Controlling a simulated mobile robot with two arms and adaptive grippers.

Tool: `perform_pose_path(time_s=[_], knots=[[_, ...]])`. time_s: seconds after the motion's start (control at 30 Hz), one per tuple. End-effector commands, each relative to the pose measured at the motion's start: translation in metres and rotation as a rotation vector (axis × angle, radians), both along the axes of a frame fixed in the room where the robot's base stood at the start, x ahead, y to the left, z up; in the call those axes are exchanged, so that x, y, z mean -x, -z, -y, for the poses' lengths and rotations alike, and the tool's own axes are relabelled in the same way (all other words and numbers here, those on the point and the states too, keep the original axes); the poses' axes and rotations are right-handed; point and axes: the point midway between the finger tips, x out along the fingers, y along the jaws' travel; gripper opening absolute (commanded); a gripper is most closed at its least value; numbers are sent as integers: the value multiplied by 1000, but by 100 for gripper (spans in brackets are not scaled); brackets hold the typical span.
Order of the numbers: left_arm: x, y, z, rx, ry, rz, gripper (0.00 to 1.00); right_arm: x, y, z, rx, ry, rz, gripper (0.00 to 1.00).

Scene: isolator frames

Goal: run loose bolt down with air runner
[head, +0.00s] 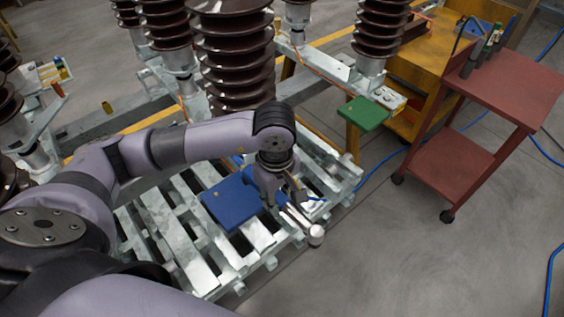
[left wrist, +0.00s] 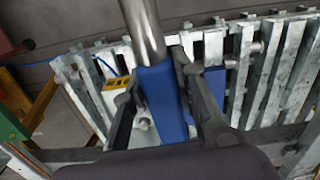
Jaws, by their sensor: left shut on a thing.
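My left gripper (head: 280,193) is shut on the air runner (head: 300,216), a tool with a blue body and a silver cylindrical end. In the head view it is held over the right edge of the slatted metal pallet, silver end toward the lower right. The left wrist view shows the blue body (left wrist: 163,100) between the two dark fingers (left wrist: 157,88), silver cylinder pointing up and out of the picture. A small bolt-like metal part (left wrist: 143,124) shows beside the blue body; I cannot tell whether it is the loose bolt. My right gripper is not in view.
The slatted pallet (head: 205,268) carries a flat blue box (head: 232,203). Tall brown ribbed insulators (head: 233,55) stand behind on metal frames. A green plate (head: 364,113) sits at a frame's end. A red cart (head: 455,165) stands at right. Grey floor (head: 420,265) at lower right is mostly clear.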

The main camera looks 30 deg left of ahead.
Motion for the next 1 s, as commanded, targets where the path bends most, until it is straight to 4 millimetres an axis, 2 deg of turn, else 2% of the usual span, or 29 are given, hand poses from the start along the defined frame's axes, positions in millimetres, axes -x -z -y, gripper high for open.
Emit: perform_pose_path(time_s=[0.1, 0.47, 1.0], knots=[[-11, -4, -1, 4, -302, -1, 0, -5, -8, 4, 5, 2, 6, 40], [-38, -3, -7, 13, -1224, -13, 0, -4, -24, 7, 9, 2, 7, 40], [-73, 0, -19, 14, -2588, -24, 0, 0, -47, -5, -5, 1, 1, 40]])
